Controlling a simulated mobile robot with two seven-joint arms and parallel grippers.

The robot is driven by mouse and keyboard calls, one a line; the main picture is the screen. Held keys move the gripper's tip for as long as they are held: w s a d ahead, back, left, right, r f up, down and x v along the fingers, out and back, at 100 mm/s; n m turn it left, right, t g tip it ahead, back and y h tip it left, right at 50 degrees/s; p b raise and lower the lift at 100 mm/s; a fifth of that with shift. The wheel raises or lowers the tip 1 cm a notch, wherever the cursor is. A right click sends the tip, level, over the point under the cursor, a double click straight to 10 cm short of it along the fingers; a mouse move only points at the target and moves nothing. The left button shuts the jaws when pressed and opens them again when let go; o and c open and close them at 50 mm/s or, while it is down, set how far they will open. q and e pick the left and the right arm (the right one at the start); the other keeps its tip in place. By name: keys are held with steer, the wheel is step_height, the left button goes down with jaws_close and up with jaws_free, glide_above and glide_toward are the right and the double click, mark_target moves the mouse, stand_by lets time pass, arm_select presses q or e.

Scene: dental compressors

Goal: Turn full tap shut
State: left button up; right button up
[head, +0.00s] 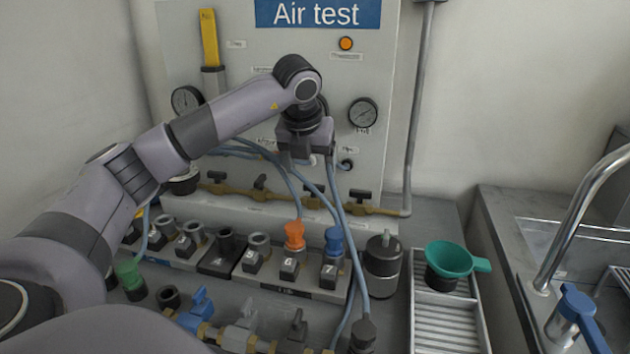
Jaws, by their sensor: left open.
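My left gripper (306,160) is open, pointing down in front of the Air test panel, with hoses behind and below it. A brass pipe (385,209) runs along the panel's foot below the gripper, with small dark-handled taps (360,194) on it; the gripper is apart from them. More valves stand at the front bottom: one with a blue lever (198,308) and one with a grey lever (297,325). I cannot read which tap is labelled full. My right gripper is not in view.
Numbered black blocks (290,269) with orange and blue plugs stand on the bench. A green funnel (450,259) rests over a ribbed tray (447,335) on the right. A sink with a curved spout (577,215) and blue handle (578,305) stands far right.

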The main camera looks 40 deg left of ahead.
mark_target(314, 186)
arm_select(q)
steer(key=x, duration=0.5)
steer(key=shift+c, duration=0.3)
steer(key=c, duration=1)
